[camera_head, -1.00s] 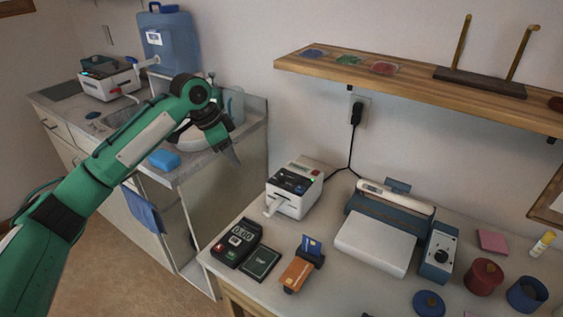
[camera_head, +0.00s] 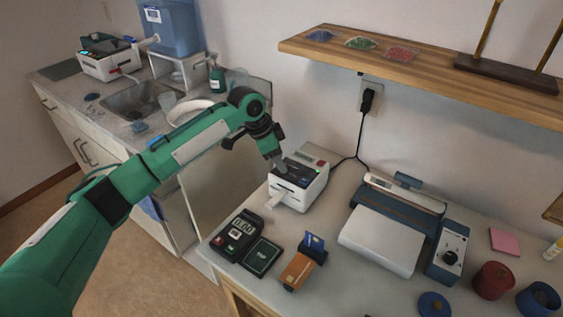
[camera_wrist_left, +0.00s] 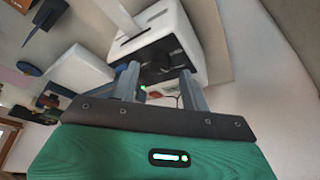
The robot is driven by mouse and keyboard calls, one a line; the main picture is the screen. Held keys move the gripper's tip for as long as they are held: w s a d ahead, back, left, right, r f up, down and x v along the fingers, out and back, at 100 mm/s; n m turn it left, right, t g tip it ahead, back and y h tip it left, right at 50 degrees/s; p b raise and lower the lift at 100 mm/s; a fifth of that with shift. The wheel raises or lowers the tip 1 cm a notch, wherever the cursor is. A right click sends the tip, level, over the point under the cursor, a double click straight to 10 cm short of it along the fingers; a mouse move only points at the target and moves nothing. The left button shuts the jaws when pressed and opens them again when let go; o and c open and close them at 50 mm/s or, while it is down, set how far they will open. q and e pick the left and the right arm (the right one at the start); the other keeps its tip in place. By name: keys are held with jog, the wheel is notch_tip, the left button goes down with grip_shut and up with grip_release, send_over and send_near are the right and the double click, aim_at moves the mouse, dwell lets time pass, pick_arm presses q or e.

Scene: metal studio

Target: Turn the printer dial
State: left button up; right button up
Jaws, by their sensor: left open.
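The white label printer (camera_head: 313,190) stands at the back left of the table, with a paper strip (camera_head: 275,200) coming out of its front and a dark panel on top. It also shows in the left wrist view (camera_wrist_left: 183,28). My left gripper (camera_head: 281,168) is over the printer's top panel, pointing down at its left part. In the left wrist view its two fingers (camera_wrist_left: 159,88) are apart with nothing held, and the dark panel lies between and beyond them. The dial is not clearly made out; the fingers partly cover the panel. My right gripper is not in view.
A card terminal (camera_head: 238,237) and an orange card reader (camera_head: 297,271) stand in front of the printer. A blue-grey machine with a black knob (camera_head: 450,257) is to the right. A wooden shelf (camera_head: 420,75) hangs above. A cable (camera_head: 357,140) runs behind the printer.

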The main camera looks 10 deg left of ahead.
pick_arm(q)
jog(key=shift+x, duration=1.25)
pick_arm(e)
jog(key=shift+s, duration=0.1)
